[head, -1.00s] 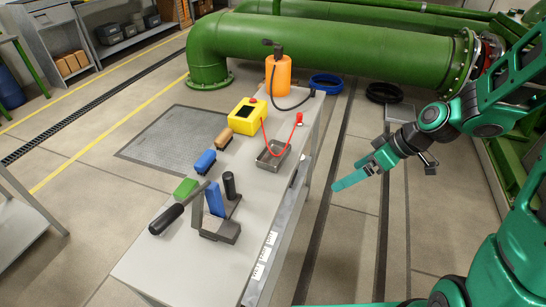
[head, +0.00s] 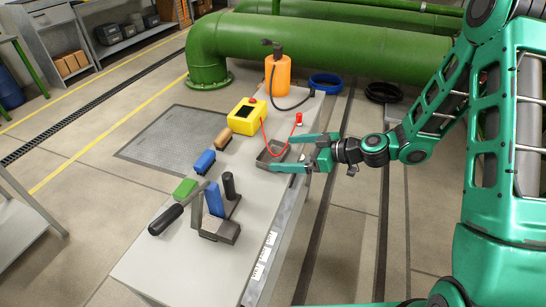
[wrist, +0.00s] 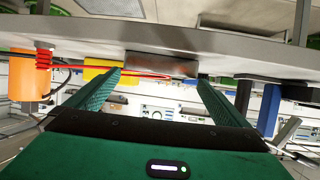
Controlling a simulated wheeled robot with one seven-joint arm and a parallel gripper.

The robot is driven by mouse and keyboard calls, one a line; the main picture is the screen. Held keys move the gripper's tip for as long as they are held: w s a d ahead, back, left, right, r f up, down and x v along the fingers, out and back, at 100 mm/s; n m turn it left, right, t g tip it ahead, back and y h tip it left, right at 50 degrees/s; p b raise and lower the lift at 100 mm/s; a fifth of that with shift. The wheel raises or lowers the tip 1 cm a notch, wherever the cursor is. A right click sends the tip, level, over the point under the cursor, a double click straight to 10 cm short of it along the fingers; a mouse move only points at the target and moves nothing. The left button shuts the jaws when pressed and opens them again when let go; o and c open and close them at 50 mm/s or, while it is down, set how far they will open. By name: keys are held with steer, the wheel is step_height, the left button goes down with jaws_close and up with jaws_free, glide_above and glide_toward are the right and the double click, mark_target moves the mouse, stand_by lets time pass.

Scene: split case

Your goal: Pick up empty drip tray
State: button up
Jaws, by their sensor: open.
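The drip tray (head: 264,158) is a small, shallow grey metal tray on the grey bench, near its right edge. In the wrist view the tray (wrist: 160,65) appears between the fingers, with the bench at the top of the picture. My gripper (head: 281,153) is open. Its two green fingers reach in from the right, one toward each side of the tray; I cannot tell whether they touch it.
A yellow box (head: 247,116) and an orange bottle (head: 278,75) stand behind the tray. A red-capped item (head: 299,119) stands close behind the fingers. Brushes, including a blue one (head: 204,162), and a grey stand (head: 220,230) with a blue upright sit nearer.

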mark_target(265, 153)
steer(key=shift+x, duration=2.95)
steer(key=c, duration=0.9)
